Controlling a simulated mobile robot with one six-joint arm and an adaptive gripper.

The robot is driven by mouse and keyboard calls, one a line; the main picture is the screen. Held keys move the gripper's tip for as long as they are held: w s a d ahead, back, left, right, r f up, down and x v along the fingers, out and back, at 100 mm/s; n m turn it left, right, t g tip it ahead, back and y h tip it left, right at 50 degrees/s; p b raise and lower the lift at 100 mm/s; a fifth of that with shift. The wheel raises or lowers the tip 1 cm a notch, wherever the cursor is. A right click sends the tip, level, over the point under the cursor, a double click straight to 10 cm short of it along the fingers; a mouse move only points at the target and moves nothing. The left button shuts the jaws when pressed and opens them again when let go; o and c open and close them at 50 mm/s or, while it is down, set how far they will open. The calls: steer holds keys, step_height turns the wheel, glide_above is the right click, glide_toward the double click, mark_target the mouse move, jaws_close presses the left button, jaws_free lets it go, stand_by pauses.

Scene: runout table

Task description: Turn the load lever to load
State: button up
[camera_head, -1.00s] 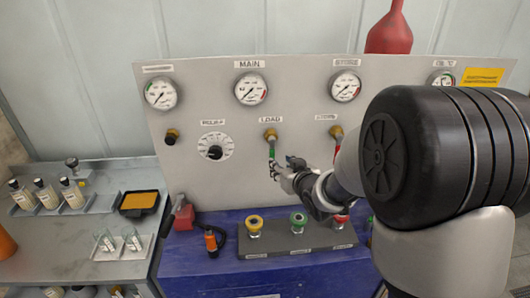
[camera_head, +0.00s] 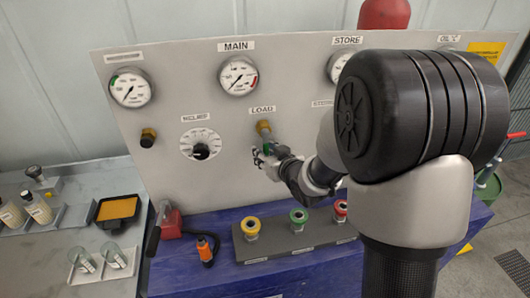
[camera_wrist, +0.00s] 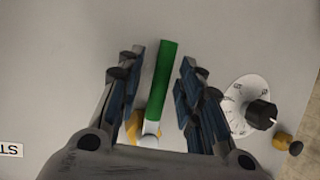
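The load lever has a green handle (camera_wrist: 161,82) on a brass valve body (camera_head: 263,126), under the LOAD label (camera_head: 262,111) on the grey panel (camera_head: 230,130). The handle hangs down from the valve in the head view, where my gripper partly hides it. My gripper (camera_head: 262,156) is at the handle. In the wrist view my gripper (camera_wrist: 162,58) is open, with one finger on each side of the green handle and a visible gap on both sides. The wrist view is turned over, so the handle's free end points up there.
A white dial with a black knob (camera_head: 201,151) is left of the lever. Gauges (camera_head: 239,75) line the panel above. Yellow (camera_head: 251,226), green (camera_head: 299,217) and red (camera_head: 340,208) knobs stand below on the blue bench (camera_head: 220,281). My arm hides the panel's right side.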

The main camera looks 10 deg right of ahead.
steer(key=shift+c, duration=0.6)
jaws_close()
